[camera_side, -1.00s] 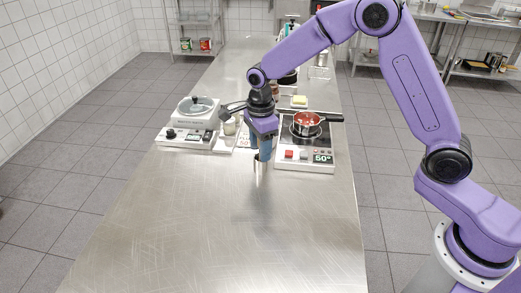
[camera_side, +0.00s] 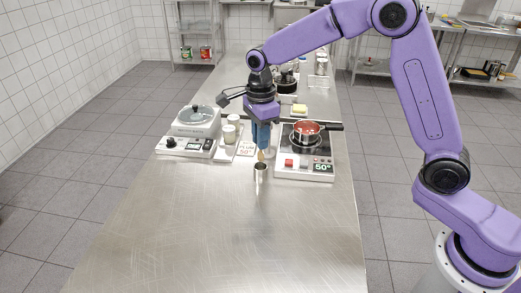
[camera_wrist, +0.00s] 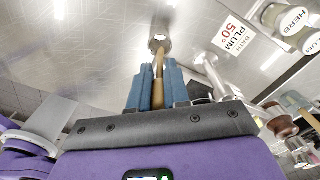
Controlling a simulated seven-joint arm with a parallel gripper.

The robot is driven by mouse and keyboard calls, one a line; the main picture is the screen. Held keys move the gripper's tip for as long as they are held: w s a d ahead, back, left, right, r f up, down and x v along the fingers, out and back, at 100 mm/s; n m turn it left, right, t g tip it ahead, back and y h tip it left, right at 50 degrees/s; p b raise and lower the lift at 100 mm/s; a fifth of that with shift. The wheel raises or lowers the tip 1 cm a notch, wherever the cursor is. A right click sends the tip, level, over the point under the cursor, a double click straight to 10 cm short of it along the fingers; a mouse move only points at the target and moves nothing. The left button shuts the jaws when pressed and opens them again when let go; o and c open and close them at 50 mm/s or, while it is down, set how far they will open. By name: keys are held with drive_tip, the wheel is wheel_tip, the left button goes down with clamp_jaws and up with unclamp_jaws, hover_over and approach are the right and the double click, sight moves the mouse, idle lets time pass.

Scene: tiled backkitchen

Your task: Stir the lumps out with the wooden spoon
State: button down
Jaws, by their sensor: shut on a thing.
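My gripper (camera_side: 261,148) is shut on the wooden spoon (camera_wrist: 159,68), whose light brown wood shows between the blue fingers (camera_wrist: 157,88) in the wrist view. A steel saucepan (camera_side: 306,136) with red contents (camera_side: 306,127) stands on the hot plate, right of my gripper.
The hot plate unit (camera_side: 304,166) displays 50°. A card (camera_side: 246,148) reads "PLUM BATH 50°". Left are a white appliance with a lidded bowl (camera_side: 197,117) and jars (camera_side: 229,133). A yellow block (camera_side: 299,108) and black pot (camera_side: 286,82) stand behind. The front counter (camera_side: 220,235) is clear.

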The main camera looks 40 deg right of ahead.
wheel_tip(320, 180, up, 3)
drive_tip(key=shift+f, duration=0.1)
drive_tip(key=w+d, duration=0.2)
drive_tip(key=d, duration=0.8)
drive_tip(key=w+d, duration=0.2)
drive_tip(key=d, duration=0.9)
drive_tip(key=shift+a+f, duration=0.1)
drive_tip(key=shift+f, duration=2.5)
